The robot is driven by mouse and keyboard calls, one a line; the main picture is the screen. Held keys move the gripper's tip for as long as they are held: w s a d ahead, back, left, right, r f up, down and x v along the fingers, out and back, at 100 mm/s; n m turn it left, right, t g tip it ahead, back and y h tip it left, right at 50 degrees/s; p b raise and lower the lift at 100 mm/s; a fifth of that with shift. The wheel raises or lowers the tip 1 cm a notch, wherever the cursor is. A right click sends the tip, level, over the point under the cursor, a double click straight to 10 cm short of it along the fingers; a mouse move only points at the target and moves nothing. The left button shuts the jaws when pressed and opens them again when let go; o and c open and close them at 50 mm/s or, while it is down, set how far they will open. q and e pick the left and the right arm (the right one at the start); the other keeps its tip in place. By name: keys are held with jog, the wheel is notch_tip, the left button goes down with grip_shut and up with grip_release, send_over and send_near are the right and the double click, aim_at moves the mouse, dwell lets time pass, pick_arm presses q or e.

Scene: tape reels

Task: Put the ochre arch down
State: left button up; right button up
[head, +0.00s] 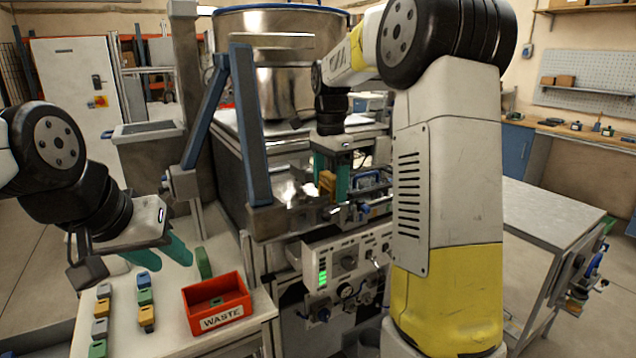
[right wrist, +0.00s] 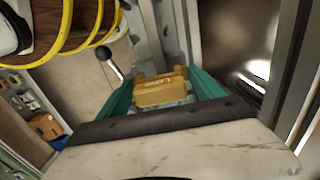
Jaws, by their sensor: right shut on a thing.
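The ochre arch (head: 327,182) is held between the teal fingers of my right gripper (head: 331,184), over the machine's front ledge. In the right wrist view the ochre arch (right wrist: 161,91) sits between both fingers of my right gripper (right wrist: 160,92), with a greyish surface just below it. I cannot tell whether the arch touches that surface. My left gripper (head: 158,256) hangs above the white table at the left; its teal fingers look apart, with nothing seen between them.
A red bin marked WASTE (head: 216,303) stands on the white table (head: 170,336). Several small grey, green, blue and ochre blocks (head: 146,297) lie in rows left of it, and a green piece (head: 203,262) lies behind it.

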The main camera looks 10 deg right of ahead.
jog(key=shift+f, duration=0.15)
jog(key=o, duration=1.4)
jog(key=shift+o, duration=0.7)
jog(key=shift+s+f, duration=0.1)
jog(key=shift+f, duration=0.05)
